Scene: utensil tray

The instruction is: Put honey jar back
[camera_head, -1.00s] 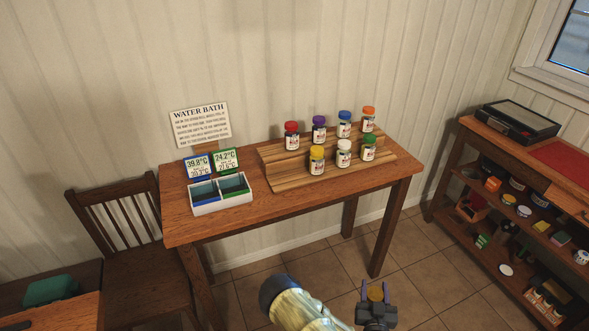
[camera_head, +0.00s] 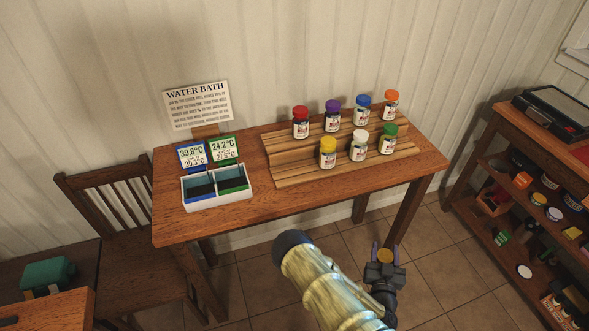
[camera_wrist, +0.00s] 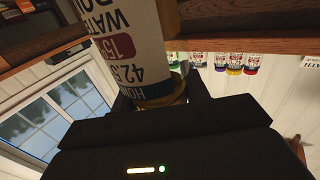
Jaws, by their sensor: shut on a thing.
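My gripper (camera_head: 387,252) is shut on a honey jar with a gold lid (camera_head: 384,257), in front of the table and clear of it. In the wrist view the honey jar (camera_wrist: 128,38) appears upside down, with its white label reading "42.5". A stepped wooden rack (camera_head: 284,158) on the table holds several jars in two rows. Red, purple, blue and orange lids are at the back, and yellow, white and green lids in front. The front step is bare left of the yellow-lidded jar (camera_head: 327,153).
A white two-compartment water bath (camera_head: 217,202) with two temperature displays stands on the table's (camera_head: 290,205) left part, below a sign (camera_head: 197,104). A chair (camera_head: 120,210) is at the left. A shelf unit (camera_head: 480,165) with goods stands at the right.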

